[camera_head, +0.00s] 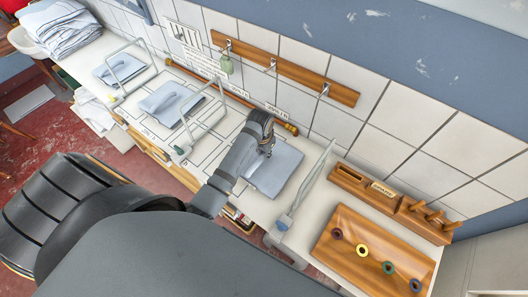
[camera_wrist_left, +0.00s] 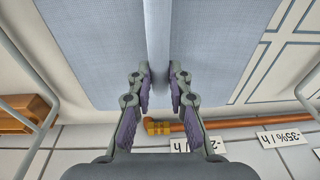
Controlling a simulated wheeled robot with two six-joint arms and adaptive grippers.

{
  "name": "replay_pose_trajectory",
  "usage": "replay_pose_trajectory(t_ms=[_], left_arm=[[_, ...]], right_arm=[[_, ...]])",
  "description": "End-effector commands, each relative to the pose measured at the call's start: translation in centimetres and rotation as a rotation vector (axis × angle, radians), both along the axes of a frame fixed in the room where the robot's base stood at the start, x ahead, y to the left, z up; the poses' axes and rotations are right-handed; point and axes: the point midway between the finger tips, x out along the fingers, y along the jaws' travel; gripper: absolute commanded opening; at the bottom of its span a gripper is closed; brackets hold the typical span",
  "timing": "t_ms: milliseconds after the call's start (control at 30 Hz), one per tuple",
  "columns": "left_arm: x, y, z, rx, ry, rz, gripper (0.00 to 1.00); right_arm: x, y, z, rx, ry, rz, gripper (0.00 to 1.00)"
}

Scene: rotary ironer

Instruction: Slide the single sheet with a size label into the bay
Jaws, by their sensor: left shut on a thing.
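A light blue folded sheet (camera_head: 280,172) lies on the white worktop under my left gripper (camera_head: 267,143). In the left wrist view, the sheet (camera_wrist_left: 100,50) has a raised fold down its middle, and the gripper (camera_wrist_left: 160,82) is shut on the near end of that fold. I cannot make out a size label on this sheet. Two more folded blue sheets lie farther left, a nearer one (camera_head: 172,104) and a farther one (camera_head: 118,68), each beside a wire frame. Dark outlines on the worktop mark bays. My right gripper is out of view.
A metal frame (camera_head: 310,182) stands right of the held sheet. A wooden board (camera_head: 345,265) with coloured rings and wooden holders lie beyond it. A sheet stack (camera_head: 58,28) is at far left.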

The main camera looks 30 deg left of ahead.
Motion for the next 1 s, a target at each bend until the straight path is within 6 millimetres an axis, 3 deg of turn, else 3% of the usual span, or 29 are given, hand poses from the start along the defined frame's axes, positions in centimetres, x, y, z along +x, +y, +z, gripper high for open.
replay_pose_trajectory(t_ms=[33, 233, 567, 667, 1000], left_arm=[[0.1, 0.0, 0.1, 0.001, -0.002, 0.000, 0.20], [0.1, 0.0, 0.0, 0.000, -0.002, 0.000, 0.45], [0.0, 0.0, 0.3, 0.000, -0.001, 0.000, 0.45], [-0.2, -0.1, 1.8, -0.001, -0.004, 0.000, 0.45], [-1.3, -0.3, 9.6, 0.000, -0.006, 0.000, 0.45]], right_arm=[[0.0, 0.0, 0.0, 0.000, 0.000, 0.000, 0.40], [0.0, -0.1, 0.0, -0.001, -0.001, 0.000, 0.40], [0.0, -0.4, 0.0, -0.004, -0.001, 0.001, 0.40], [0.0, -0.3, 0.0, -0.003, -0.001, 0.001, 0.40], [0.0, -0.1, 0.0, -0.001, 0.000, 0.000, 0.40]])
